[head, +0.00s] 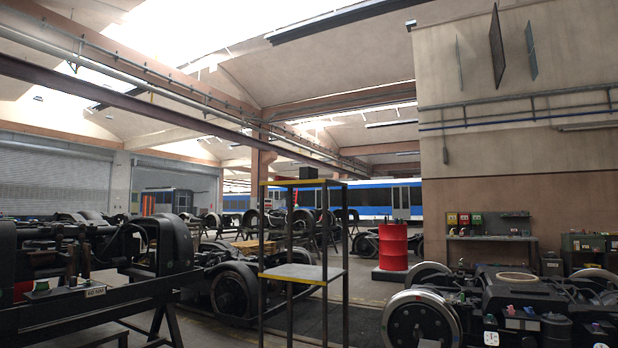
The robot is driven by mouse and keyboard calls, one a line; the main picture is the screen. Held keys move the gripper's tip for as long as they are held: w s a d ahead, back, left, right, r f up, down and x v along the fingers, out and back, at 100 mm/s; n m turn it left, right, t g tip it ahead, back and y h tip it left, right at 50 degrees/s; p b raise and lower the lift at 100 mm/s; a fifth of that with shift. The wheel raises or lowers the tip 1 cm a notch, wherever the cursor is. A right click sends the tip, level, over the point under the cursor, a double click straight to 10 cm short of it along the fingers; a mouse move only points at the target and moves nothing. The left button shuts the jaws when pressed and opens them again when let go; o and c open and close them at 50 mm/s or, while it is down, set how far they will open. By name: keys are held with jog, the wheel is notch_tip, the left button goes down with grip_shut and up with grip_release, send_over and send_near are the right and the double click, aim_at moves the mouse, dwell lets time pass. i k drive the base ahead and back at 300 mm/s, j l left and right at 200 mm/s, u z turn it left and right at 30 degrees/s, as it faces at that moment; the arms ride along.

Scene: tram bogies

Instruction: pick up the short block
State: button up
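I cannot single out a short block in the head view. Several small items lie on the bogie at the left (90,305), among them a small whitish-topped piece (42,285). Small items also lie on the bogie at the lower right (520,290), among them a small purple piece (510,310) and a small green piece (529,311). They are too small to tell their shapes. My gripper is not in view.
A metal rack (304,273) with a bare middle shelf stands ahead, with a dark item (308,172) on top. A red drum (393,247) stands behind it. A workbench (490,239) with bins is at the right wall. Dark floor shows between the bogies.

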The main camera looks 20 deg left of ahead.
aim_at(305, 172)
jog(key=u, duration=0.75)
jog(key=i+j+u, duration=0.15)
jog(key=j, duration=0.25)
jog(key=i+j+u, duration=0.2)
jog(key=j, duration=0.2)
jog(key=j+u, duration=0.15)
jog(key=j, duration=0.25)
jog(key=i+j+u, duration=0.15)
jog(key=j, duration=0.2)
jog(key=i+j+u, duration=0.3)
jog(key=i, duration=0.15)
jog(key=i+j+u, duration=0.3)
jog(key=i+u, duration=0.35)
jog(key=i, duration=0.2)
jog(key=i+z, duration=0.5)
jog(key=i, duration=0.25)
jog(key=i+j+z, duration=0.15)
jog(key=i+z, duration=0.3)
jog(key=i, duration=0.25)
jog(key=i+l+z, duration=0.15)
jog(key=i+z, duration=0.25)
jog(key=i, duration=0.55)
jog(key=i+j+z, duration=0.1)
jog(key=i+z, duration=0.3)
jog(key=i, duration=0.55)
